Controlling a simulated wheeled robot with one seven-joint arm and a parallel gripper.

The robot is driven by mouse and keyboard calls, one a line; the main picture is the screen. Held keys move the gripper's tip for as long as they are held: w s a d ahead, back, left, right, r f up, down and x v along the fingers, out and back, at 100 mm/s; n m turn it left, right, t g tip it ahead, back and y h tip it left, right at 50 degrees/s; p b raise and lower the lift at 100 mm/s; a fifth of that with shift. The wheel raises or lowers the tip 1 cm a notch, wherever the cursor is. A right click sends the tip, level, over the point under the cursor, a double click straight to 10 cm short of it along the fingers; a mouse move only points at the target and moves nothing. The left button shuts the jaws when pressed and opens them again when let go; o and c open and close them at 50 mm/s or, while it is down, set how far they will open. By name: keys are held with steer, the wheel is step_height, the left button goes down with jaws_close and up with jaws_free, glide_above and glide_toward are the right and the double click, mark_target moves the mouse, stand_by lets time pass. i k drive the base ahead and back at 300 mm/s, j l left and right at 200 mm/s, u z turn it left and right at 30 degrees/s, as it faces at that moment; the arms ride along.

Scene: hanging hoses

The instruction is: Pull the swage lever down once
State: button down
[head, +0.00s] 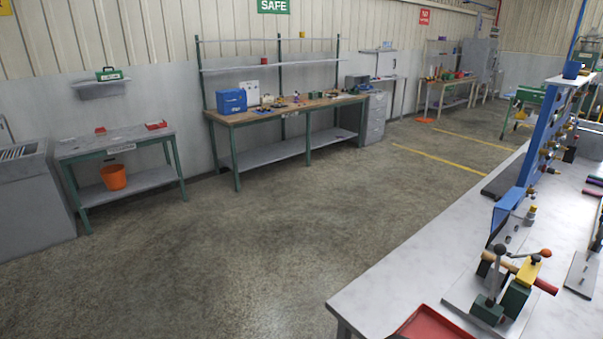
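A swaging device (515,299) with dark green blocks stands on a pale plate on the near workbench, at the bottom right of the head view. A second handle with an orange ball end (546,253) sits at the upper right, by a yellow block (528,271). I cannot tell for sure which of the two is the swage lever. A tan hose or rod (500,264) lies across the device, with a red end at the right. My gripper is not in view.
The grey workbench (400,285) carries a red tray (432,325) at its front edge and a blue upright panel (545,135) with fittings behind the device. Open concrete floor (270,240) lies left of it. Other benches stand along the far wall.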

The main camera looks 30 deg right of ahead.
mark_target(500, 250)
steer(key=z, duration=2.25)
steer(key=i+j+u, duration=0.35)
steer(key=u, duration=0.15)
steer(key=i+j+u, duration=0.15)
steer(key=i+u, duration=0.3)
steer(key=k+j, duration=0.05)
steer(key=k, duration=0.05)
